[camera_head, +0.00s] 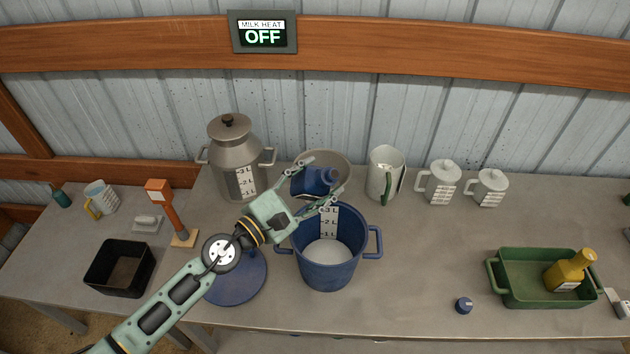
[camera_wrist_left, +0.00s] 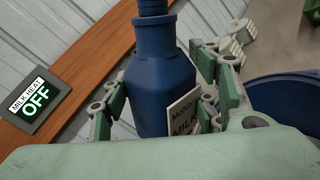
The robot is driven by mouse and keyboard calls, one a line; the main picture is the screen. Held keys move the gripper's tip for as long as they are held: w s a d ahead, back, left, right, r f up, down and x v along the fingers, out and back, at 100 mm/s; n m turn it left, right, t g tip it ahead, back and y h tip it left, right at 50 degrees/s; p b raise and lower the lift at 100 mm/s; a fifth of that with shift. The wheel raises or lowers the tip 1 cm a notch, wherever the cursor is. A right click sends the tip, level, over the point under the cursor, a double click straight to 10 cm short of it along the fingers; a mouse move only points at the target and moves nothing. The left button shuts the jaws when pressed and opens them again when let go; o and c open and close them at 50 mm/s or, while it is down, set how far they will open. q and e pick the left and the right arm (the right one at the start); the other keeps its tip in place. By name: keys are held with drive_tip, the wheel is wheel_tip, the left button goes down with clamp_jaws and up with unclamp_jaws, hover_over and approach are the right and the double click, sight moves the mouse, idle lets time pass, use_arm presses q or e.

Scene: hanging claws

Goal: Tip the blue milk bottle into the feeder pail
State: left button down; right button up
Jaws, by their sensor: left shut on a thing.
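The blue milk bottle (camera_head: 314,182) is held by my left gripper (camera_head: 325,183), which is shut around its body, behind and above the rear rim of the pail. The bottle leans, its neck towards the right; its mouth is not clearly visible. In the left wrist view the bottle (camera_wrist_left: 160,85) shows its body, neck and part of a white label. The blue feeder pail (camera_head: 328,277) stands upright on the table with a white litre scale and a white surface inside. Its blue rim (camera_wrist_left: 285,82) shows at the right of the wrist view. My right gripper is not in view.
A grey bowl (camera_head: 342,160) is behind the bottle, and a grey milk can (camera_head: 236,152) is left of it. A blue lid (camera_head: 240,282) lies left of the pail. A white jug (camera_head: 381,182) stands behind right. Table right of the pail is mostly clear, with a small blue cap (camera_head: 463,305).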

use_arm(q)
drive_tip(key=shift+w+a+f+m+b, duration=0.1)
drive_tip(key=shift+a+m+b, duration=0.05)
drive_tip(key=shift+m+b, duration=0.45)
idle(0.5)
drive_tip(key=shift+w+a+f+m+b, duration=0.1)
drive_tip(key=shift+w+m+b, duration=0.05)
drive_tip(key=shift+m+b, duration=0.4)
drive_tip(key=shift+f+m, duration=0.1)
drive_tip(key=shift+m, duration=0.15)
drive_tip(key=shift+f+m+b, duration=0.1)
drive_tip(key=shift+m+b, duration=0.3)
drive_tip(key=shift+b, duration=0.1)
drive_tip(key=shift+a, duration=0.1)
drive_tip(key=shift+w+f+m+b, duration=0.1)
drive_tip(key=shift+f+m+b, duration=0.05)
drive_tip(key=shift+m+b, duration=0.45)
